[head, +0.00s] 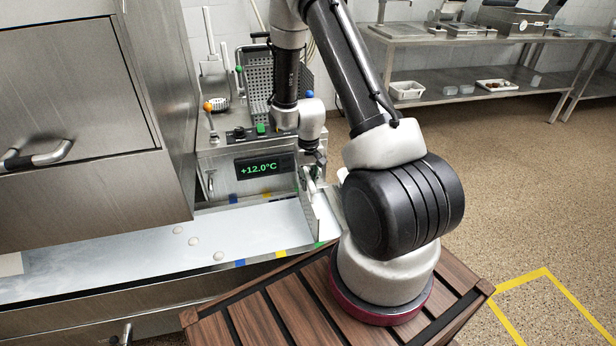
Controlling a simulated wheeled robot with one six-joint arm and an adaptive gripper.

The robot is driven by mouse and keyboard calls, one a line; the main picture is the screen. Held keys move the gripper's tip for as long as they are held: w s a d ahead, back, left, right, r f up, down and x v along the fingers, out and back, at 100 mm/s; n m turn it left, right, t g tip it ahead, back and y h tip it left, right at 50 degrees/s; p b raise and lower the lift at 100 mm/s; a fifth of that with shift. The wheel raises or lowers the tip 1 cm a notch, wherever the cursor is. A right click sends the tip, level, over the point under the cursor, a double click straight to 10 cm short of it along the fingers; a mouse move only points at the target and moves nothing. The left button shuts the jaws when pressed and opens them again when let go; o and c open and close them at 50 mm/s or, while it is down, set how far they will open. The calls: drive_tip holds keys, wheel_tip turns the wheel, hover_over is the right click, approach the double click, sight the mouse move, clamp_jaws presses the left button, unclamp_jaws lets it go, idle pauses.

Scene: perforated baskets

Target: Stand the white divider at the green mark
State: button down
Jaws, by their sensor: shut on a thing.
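My gripper (318,168) is at the right end of the steel trough (120,260), partly hidden and small in view. It is shut on the divider (309,208), a thin pale upright plate that stands across the trough close to the green mark (320,243) on the front edge. I cannot tell whether the plate's lower edge touches the trough floor. A yellow mark (281,253) and a blue mark (240,262) lie farther left on the same edge.
Three pale round pieces (193,241) lie in the trough, left of the divider. A machine with a +12.0°C display (264,169) stands behind it. A large steel cabinet (90,110) rises at left. A perforated basket (262,75) is at the back.

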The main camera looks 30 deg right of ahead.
sight(308, 203)
drive_tip(key=shift+f, duration=5.5)
drive_tip(key=c, duration=1.3)
unclamp_jaws()
drive_tip(key=shift+o, duration=0.2)
wheel_tip(308, 203, up, 12)
drive_tip(key=shift+r, duration=0.1)
